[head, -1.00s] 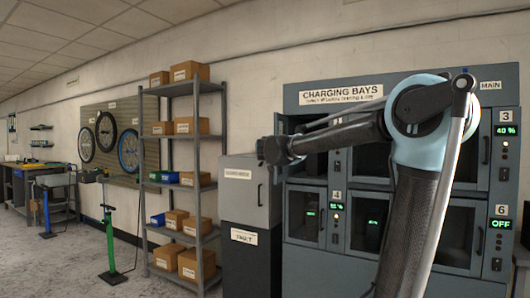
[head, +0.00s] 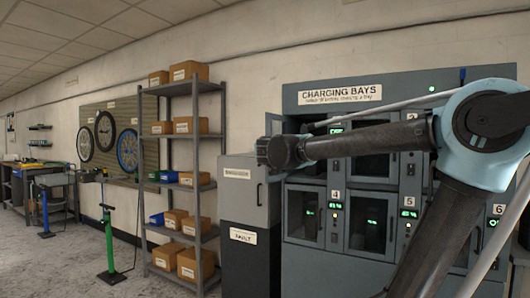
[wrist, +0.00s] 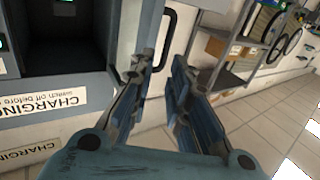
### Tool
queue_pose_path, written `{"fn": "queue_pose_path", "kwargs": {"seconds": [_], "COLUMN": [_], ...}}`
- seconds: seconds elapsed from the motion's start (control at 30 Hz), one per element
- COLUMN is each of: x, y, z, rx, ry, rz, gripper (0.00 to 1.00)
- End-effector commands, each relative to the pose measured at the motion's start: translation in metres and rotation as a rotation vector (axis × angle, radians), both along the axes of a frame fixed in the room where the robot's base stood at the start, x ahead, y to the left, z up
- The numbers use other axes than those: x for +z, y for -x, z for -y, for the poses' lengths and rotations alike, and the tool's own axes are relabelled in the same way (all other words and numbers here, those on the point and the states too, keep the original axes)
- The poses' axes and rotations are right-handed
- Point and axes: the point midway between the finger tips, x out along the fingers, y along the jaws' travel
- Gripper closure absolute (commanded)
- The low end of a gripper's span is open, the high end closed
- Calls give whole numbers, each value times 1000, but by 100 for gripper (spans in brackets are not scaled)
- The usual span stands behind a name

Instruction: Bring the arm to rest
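My arm reaches across the front of the charging cabinet (head: 300,262) in the head view, with its pale blue elbow at the right edge. The dark wrist end of the arm is in front of the cabinet's upper left part; the gripper fingers cannot be made out there. In the wrist view my gripper (wrist: 162,62) shows two blue-grey fingers with a clear gap between them. The gap is empty and the gripper is open. The view is tilted, with the cabinet's sign (wrist: 50,108) upside down at left and a dark open bay (wrist: 62,38) above it.
A grey locker (head: 247,212) stands left of the cabinet. Beside it is a metal shelf rack (head: 197,130) with cardboard boxes. A green floor pump (head: 109,250) stands on the floor further left, before a board with wheels (head: 150,110). The floor at left is largely clear.

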Motion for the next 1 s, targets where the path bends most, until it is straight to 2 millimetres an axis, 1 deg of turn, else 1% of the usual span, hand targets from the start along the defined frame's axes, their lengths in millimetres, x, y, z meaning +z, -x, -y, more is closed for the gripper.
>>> {"fn": "queue_pose_path", "kwargs": {"seconds": [0.23, 0.33, 0.47, 0.57, 0.67, 0.77, 0.8, 0.87, 0.9, 0.97, 1.0], "x": [0, 0, -5, -21, -47, -84, -102, -130, -150, -181, -201], "y": [0, 3, 15, 31, 52, 73, 83, 98, 108, 124, 135], "z": [1, 4, 10, 13, 18, 26, 30, 38, 45, 56, 65], "rx": [3, 33, 131, 236, 334, 415, 441, 472, 487, 500, 502], "ry": [0, -7, -17, -11, 5, 30, 39, 57, 68, 86, 94], "rz": [3, 20, 53, 52, 14, -64, -105, -176, -229, -316, -376], "gripper": [83, 83, 83, 83, 83, 83, 83, 83, 83, 83, 83]}}
